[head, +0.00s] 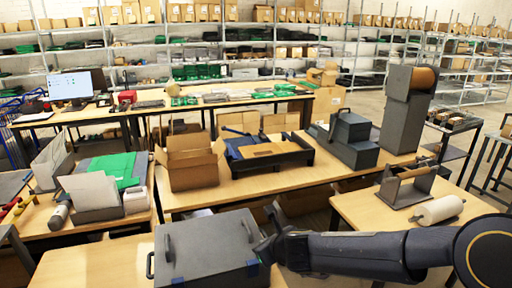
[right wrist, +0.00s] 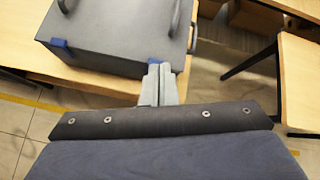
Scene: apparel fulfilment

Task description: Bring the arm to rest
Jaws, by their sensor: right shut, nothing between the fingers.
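My right arm (head: 375,254) comes in from the right in the head view. Its gripper (head: 268,240) is beside the right side of a dark grey lidded case (head: 205,245) with handles, on the near table. In the right wrist view my right gripper (right wrist: 159,84) has its fingers together with nothing between them. The grey case (right wrist: 115,35) with blue corner pieces is just beyond the fingertips; I cannot tell whether they touch it. My left gripper is not in view.
An open cardboard box (head: 190,163), a dark tray (head: 262,158) and a grey machine (head: 345,140) stand on the middle table. A paper roll (head: 437,209) lies on the right table (head: 365,212). A floor gap (right wrist: 235,65) separates the near and right tables.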

